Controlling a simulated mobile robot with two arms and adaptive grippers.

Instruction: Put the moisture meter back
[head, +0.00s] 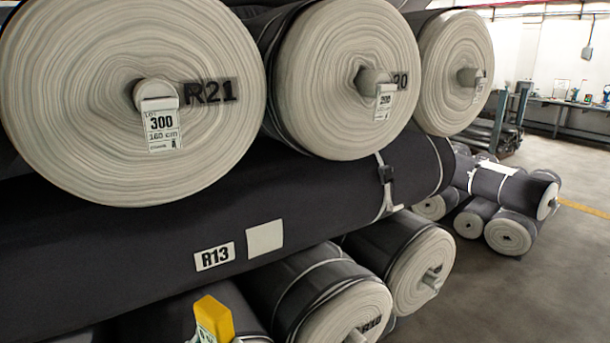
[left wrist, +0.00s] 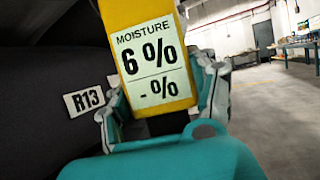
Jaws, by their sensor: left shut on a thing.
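The yellow moisture meter (head: 211,310) shows at the bottom of the head view, in front of the lower rolls. In the left wrist view the meter (left wrist: 150,52) fills the upper middle, and its white display reads "MOISTURE 6 %" above a line and "- %" below. My left gripper (left wrist: 162,97) is shut on the meter, with a white-edged finger on each side of it. The meter's top is cut off in the wrist view. My right gripper is in neither view.
Large grey rolls, R21 (head: 80,90) among them, are stacked close by. The long dark roll R13 (head: 130,230) lies crosswise below, with a blank white patch (head: 265,239). Smaller rolls (head: 500,190), open floor (head: 560,260) and a workbench (head: 565,104) are at the right.

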